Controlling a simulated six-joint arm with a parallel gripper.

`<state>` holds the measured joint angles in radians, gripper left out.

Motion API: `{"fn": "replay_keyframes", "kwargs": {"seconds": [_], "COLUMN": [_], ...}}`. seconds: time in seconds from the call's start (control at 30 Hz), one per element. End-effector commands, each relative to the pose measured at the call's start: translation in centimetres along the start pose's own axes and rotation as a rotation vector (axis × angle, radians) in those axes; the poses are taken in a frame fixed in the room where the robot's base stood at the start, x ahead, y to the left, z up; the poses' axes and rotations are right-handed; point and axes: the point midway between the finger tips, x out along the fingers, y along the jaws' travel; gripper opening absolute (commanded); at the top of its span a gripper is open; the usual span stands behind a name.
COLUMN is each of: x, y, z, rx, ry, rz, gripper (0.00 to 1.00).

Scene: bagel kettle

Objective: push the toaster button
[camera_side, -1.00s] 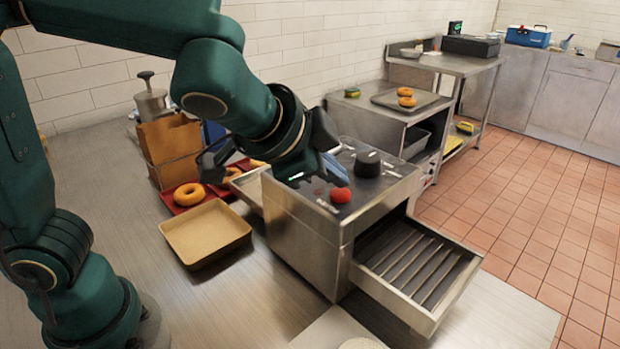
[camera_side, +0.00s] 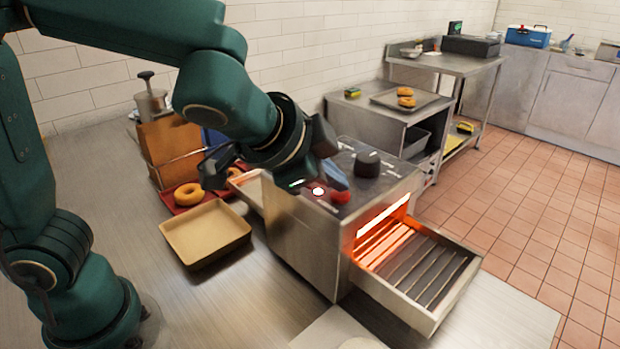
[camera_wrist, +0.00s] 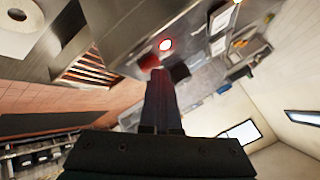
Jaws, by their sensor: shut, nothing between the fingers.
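The steel toaster (camera_side: 305,245) stands on the counter with a dark control panel on top. Its red button (camera_side: 341,196) is partly covered by my finger tips in the side view; it also shows in the wrist view (camera_wrist: 148,61) beside the tips. A small light (camera_side: 319,191) on the panel glows red-white, and it is bright in the wrist view (camera_wrist: 166,44). Orange heat glows inside the toaster opening (camera_side: 380,240). My gripper (camera_side: 338,180) is shut and empty, pointing down at the button. Whether the tips touch it I cannot tell.
A black knob (camera_side: 367,163) sits on the panel close to my fingers. A slatted outlet tray (camera_side: 430,280) sticks out at the toaster's right. A tan tray (camera_side: 205,232) and a red tray with a bagel (camera_side: 188,194) lie to the left.

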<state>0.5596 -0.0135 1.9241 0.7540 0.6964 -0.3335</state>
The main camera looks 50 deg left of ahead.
Motion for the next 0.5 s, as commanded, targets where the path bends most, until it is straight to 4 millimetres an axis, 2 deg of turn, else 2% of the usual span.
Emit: {"fn": "replay_keyframes", "kwargs": {"seconds": [0.5], "x": [-0.71], "y": [-0.56], "z": [-0.5], "rx": [-0.002], "ry": [0.0], "rz": [-0.001], "gripper": [0.0]}}
